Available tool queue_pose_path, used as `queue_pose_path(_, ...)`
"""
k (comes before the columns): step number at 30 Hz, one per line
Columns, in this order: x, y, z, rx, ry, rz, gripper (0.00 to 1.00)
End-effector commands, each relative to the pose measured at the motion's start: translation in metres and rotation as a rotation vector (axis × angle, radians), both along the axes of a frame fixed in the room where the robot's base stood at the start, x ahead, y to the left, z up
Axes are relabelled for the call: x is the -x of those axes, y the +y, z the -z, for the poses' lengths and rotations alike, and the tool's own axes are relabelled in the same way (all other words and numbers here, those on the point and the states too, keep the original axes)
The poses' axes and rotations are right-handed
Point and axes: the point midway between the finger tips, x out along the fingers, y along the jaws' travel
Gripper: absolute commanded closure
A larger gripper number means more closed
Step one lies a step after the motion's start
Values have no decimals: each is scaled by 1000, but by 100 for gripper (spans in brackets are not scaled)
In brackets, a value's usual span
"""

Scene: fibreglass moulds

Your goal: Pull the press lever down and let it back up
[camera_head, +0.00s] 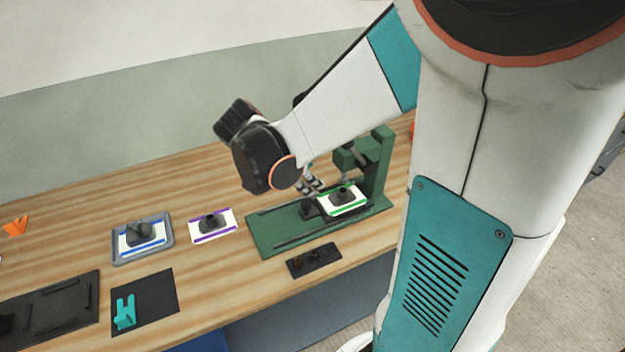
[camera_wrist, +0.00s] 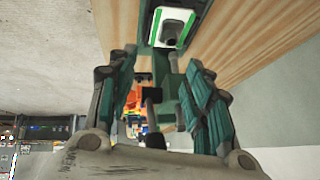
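The green press (camera_head: 377,168) stands at the right of the bench, its long green base (camera_head: 275,228) running to the left. A white plate with green edges (camera_head: 343,203) and a dark piece on it lies on the base; the plate also shows at the top of the wrist view (camera_wrist: 172,27). My gripper (camera_head: 313,184) hangs over the base, left of the press head. In the wrist view its teal-padded fingers (camera_wrist: 160,62) stand apart. A dark block, perhaps the lever's end (camera_wrist: 151,95), shows between them; contact cannot be told. My arm partly hides the press.
A purple-edged plate (camera_head: 213,232) and a blue-edged plate in a grey tray (camera_head: 115,255) lie to the left. A small dark block (camera_head: 314,261) lies in front of the press. A teal part (camera_head: 124,311) sits on a black mat (camera_head: 160,297). Bare wood lies behind.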

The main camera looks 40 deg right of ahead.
Motion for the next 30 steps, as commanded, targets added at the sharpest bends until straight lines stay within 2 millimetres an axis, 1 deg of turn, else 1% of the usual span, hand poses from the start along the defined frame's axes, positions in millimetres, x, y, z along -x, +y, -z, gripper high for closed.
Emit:
queue_pose_path(1,0,7,-9,0,0,-2,54)
queue_pose_path(3,1,14,-18,0,0,-2,54)
queue_pose_path(6,1,21,-29,-1,0,-2,54)
queue_pose_path(10,2,27,-38,0,0,0,54)
queue_pose_path(15,3,29,-41,0,1,1,54)
queue_pose_path(26,3,29,-41,0,0,0,54)
queue_pose_path(30,7,33,-40,-17,17,-57,54)
